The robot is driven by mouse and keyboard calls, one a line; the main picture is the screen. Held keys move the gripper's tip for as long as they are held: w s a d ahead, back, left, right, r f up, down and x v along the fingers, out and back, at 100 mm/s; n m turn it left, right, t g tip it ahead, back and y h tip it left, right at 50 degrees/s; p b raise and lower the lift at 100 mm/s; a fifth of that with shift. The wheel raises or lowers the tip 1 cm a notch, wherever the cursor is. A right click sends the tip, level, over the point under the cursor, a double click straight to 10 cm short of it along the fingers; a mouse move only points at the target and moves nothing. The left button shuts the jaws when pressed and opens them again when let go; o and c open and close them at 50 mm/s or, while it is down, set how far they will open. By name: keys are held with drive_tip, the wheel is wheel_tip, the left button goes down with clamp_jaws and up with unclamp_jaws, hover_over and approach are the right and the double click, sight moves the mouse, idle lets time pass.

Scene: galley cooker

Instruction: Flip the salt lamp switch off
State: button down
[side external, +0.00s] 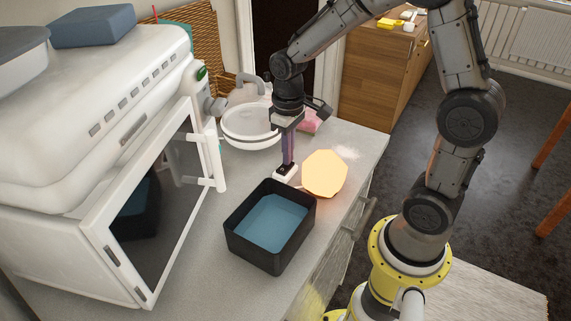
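The salt lamp (325,173) glows a warm pale orange on the grey counter, near its right edge. A small white switch block (285,173) with a dark patch on top sits just left of the lamp. My gripper (288,165) points straight down from above, with its tips at or just over the switch block. Its fingers show as one narrow column, so I cannot tell whether they are apart or together. I also cannot tell whether they touch the switch.
A black bin with a blue inside (233,240) stands in front of the switch. A white cooker (140,60) with a glass door (100,232) swung open is at left. A white round basin (250,139) is behind my gripper. Some counter at the front is free.

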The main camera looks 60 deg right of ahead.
drive_tip(key=shift+f, duration=0.1)
drive_tip(key=shift+r, duration=3.55)
drive_tip(key=shift+a+r, duration=0.1)
wheel_tip(320, 180, up, 5)
drive_tip(key=s+a+t, duration=0.2)
drive_tip(key=s, duration=0.1)
drive_tip(key=s+a+r+t, duration=0.1)
drive_tip(key=s+a+t, duration=0.1)
drive_tip(key=s, duration=1.1)
drive_tip(key=shift+t, duration=0.8)
